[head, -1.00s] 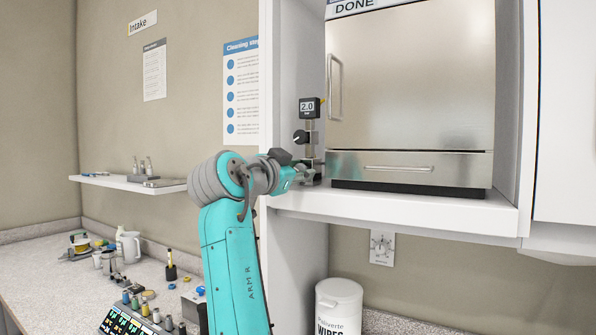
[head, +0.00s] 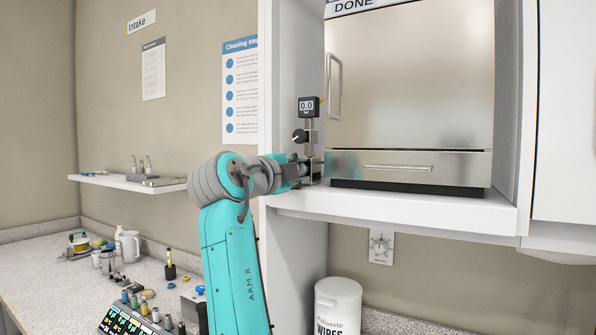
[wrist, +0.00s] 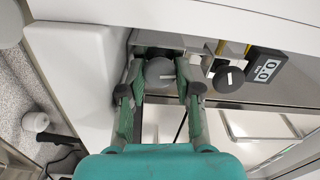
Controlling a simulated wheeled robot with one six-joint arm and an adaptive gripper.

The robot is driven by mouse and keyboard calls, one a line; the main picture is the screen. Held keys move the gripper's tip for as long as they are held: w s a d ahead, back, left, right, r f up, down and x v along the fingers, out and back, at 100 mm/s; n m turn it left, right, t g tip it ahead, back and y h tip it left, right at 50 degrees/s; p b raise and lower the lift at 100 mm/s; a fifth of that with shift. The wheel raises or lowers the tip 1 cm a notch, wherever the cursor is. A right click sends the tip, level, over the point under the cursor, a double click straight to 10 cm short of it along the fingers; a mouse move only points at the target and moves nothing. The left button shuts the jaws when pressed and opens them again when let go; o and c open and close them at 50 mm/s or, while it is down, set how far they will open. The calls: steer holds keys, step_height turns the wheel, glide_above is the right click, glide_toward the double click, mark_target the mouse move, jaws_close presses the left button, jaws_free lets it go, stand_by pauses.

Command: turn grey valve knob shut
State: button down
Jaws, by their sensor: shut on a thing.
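The grey valve knob (wrist: 158,70) is round with a pale pointer mark. In the wrist view it sits between the two green fingers of my gripper (wrist: 160,76), which are shut on it from both sides. In the head view my gripper (head: 303,172) is at the valve column, left of the autoclave's lower drawer, and hides the grey knob. A small dark gauge (head: 307,106) above reads 0.0; it also shows in the wrist view (wrist: 265,66).
A second, dark knob (head: 300,137) with a white pointer sits just above my gripper, close beside the grey knob in the wrist view (wrist: 228,79). The steel autoclave (head: 410,85) labelled DONE stands to the right. A white shelf edge (head: 400,208) runs below.

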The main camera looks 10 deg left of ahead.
steer(key=shift+m, duration=0.8)
steer(key=c, duration=0.8)
jaws_free()
steer(key=shift+c, duration=0.2)
steer(key=shift+f, duration=0.1)
steer(key=shift+f, duration=0.1)
